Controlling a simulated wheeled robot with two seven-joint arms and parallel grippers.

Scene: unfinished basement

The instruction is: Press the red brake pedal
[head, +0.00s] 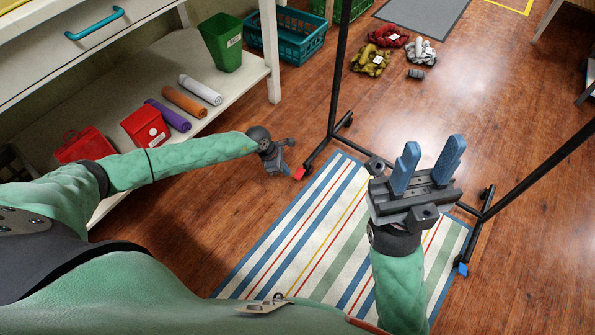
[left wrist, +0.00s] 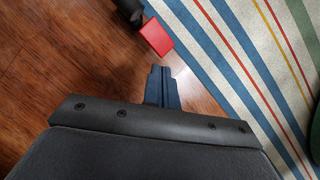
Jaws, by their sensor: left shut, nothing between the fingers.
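The red brake pedal (head: 299,173) is a small red tab at a caster at the foot of a black rack post, by the striped rug's far left corner. It also shows in the left wrist view (left wrist: 156,36), just beyond my fingertips. My left gripper (head: 287,168) is low beside the pedal, a little to its left in the head view. Its fingers (left wrist: 161,72) are shut and empty, with a small gap to the pedal in the left wrist view. My right gripper (head: 427,167) is raised over the rug, its two blue fingers apart and empty.
The black wheeled rack (head: 338,70) stands around the striped rug (head: 300,235); a blue pedal (head: 462,269) is at its right caster. A white shelf unit (head: 255,75) with red boxes and rolls is left. Gloves (head: 371,61) lie on the floor behind.

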